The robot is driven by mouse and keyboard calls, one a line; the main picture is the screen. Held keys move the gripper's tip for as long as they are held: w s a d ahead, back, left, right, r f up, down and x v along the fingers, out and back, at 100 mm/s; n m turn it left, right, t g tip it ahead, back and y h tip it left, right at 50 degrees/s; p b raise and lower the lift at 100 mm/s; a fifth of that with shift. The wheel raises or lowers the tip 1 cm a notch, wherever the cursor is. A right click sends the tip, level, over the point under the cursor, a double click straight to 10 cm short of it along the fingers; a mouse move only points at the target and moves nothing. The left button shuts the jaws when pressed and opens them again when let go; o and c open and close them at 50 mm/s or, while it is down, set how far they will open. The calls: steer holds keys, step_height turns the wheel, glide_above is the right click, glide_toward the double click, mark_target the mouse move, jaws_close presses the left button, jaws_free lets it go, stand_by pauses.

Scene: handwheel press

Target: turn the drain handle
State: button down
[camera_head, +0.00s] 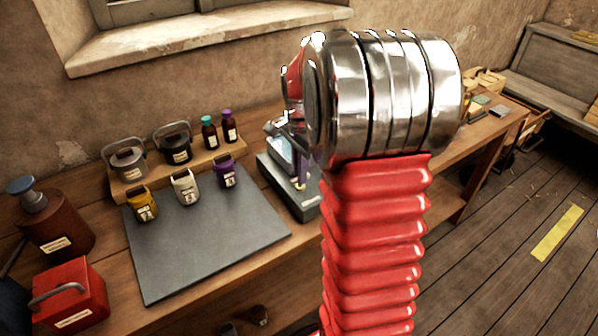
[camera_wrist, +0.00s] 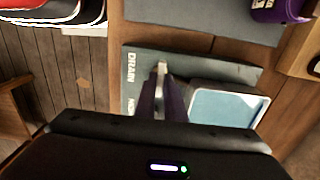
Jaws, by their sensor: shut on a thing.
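The drain handle (camera_wrist: 162,72) is a small pale metal lever on a grey-green panel (camera_wrist: 195,68) marked "DRAIN" in the wrist view. My gripper (camera_wrist: 161,88) reaches down to it, its two dark fingers closed around the lever. The lever's lower part is hidden between the fingers. A second label on the panel is partly covered. In the head view the grey device (camera_head: 297,198) stands on the bench, partly behind my red arm, and the handle cannot be made out there.
A pale-blue tray (camera_wrist: 226,107) lies right beside my fingers. In the head view a dark mat (camera_head: 200,245) lies left of the device, with yellow (camera_head: 142,204), white (camera_head: 185,188) and purple (camera_head: 227,172) containers at its back edge. A red can (camera_head: 72,298) stands at lower left.

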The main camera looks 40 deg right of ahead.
steer(key=shift+a, duration=0.15)
steer(key=shift+n, duration=0.3)
steer(key=n, duration=0.5)
steer(key=shift+d, duration=0.2)
steer(key=n, duration=0.5)
steer(key=shift+w, duration=0.1)
steer(key=n, duration=0.7)
steer(key=shift+r, duration=0.1)
steer(key=shift+n, duration=0.3)
steer(key=c, duration=1.8)
jaws_free()
steer(key=shift+c, duration=0.2)
